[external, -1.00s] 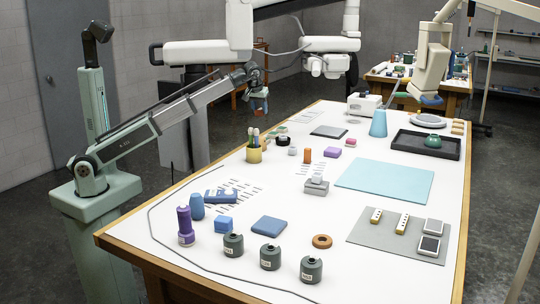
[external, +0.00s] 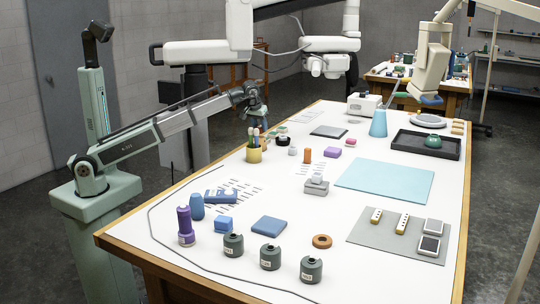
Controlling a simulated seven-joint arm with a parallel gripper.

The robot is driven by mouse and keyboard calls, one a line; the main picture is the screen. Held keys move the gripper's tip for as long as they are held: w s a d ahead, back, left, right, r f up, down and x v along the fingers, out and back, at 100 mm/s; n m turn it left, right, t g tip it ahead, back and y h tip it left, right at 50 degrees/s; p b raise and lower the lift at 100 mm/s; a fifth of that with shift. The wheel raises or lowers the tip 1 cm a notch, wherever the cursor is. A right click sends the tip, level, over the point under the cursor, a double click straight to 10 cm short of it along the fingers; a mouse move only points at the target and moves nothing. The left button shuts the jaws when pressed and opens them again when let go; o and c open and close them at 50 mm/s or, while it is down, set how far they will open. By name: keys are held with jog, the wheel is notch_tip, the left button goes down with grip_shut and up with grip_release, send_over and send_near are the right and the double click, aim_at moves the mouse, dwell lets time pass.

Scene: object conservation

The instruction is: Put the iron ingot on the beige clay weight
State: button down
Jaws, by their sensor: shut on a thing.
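My gripper (external: 257,116) is raised at the left side of the white table, above and behind the yellow cup of brushes in the picture. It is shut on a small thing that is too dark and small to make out. A grey block-shaped piece (external: 315,187) sits mid-table with a lighter small piece (external: 317,178) on top. I cannot tell whether either is the iron ingot. A small pale grey piece (external: 293,151) stands near the orange cylinder. I cannot identify the beige clay weight for certain.
An orange cylinder (external: 307,156), a purple block (external: 332,152) and a black roll (external: 283,141) are nearby. A blue mat (external: 385,180) lies bare to the right. Dark green weights (external: 270,257) stand at the front.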

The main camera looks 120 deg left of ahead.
jog(key=shift+f, duration=1)
jog(key=shift+f, duration=0.15)
jog(key=c, duration=0.6)
grip_release()
jog(key=v, duration=1.2)
